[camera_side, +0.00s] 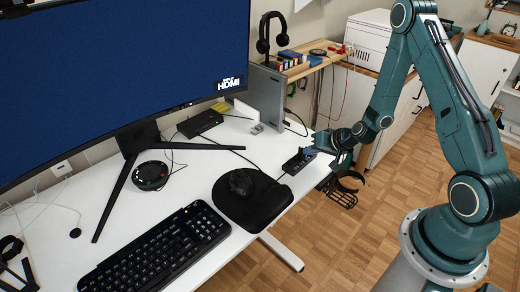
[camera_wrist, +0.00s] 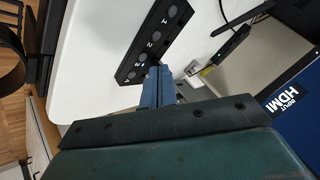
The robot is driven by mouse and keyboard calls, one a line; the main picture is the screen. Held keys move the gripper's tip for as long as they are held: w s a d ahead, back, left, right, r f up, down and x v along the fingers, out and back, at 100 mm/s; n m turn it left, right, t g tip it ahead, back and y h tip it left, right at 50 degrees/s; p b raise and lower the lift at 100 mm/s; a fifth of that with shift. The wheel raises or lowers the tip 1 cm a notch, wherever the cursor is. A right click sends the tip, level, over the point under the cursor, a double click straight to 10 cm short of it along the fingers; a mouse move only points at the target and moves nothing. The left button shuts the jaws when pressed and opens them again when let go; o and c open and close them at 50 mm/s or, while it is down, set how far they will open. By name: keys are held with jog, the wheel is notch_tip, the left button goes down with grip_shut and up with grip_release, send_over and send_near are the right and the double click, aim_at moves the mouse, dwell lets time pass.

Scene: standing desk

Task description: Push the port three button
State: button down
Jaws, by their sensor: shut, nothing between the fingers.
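The black switch box (camera_side: 298,162) lies near the right edge of the white desk, beside the mouse pad. In the wrist view the box (camera_wrist: 150,28) runs diagonally, with a row of round grey buttons and small white markings.
The monitor (camera_side: 120,75) shows a blue screen with an "INPUT HDMI" label. A mouse (camera_side: 241,182) sits on a black pad (camera_side: 262,208), with the keyboard (camera_side: 160,250) in front. A cable runs behind the box. A black basket-like holder (camera_side: 343,194) hangs below the desk edge.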

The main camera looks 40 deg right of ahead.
jog(key=shift+r, duration=2.9)
jog(key=s+a+r+n+g, duration=0.1)
jog(key=s+a+r+n, duration=0.3)
jog(key=r, duration=0.5)
jog(key=s+a+r+n+g, duration=0.1)
jog(key=s+a+r+n, duration=0.1)
jog(key=a+r, duration=0.55)
jog(key=s+a+r+n, duration=0.1)
jog(key=s+r, duration=0.4)
jog(key=s, duration=0.4)
jog(key=s+a+r+g+h, duration=0.1)
jog(key=s+r, duration=0.4)
jog(key=s, duration=0.4)
jog(key=shift+s+r+n+g, duration=0.3)
jog(key=shift+s+r+n, duration=0.05)
jog(key=shift+n, duration=0.05)
